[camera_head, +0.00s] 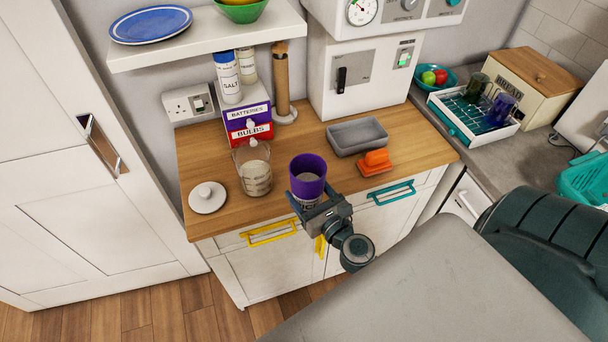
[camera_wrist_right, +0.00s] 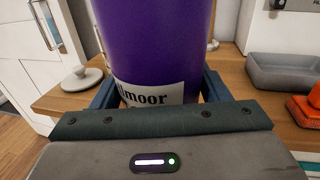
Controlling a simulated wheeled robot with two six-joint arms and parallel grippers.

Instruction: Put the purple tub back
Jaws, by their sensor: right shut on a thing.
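The purple tub (camera_head: 308,168) stands upright and open-topped above the front part of the wooden worktop (camera_head: 228,222). It has a white label, partly hidden, that ends in "lmoor" in the right wrist view, where the tub (camera_wrist_right: 155,45) fills the middle. My right gripper (camera_head: 307,199) is shut on the tub, with one finger on each side of its lower part. I cannot tell whether the tub's base touches the worktop. My left gripper is not in view.
A clear measuring jug (camera_head: 256,178) and a white knobbed lid (camera_head: 208,199) are left of the tub. A grey tray (camera_head: 357,137) and an orange object (camera_head: 375,163) are right. Boxes marked batteries (camera_head: 247,111) and bulbs stand behind, under a shelf (camera_head: 205,46).

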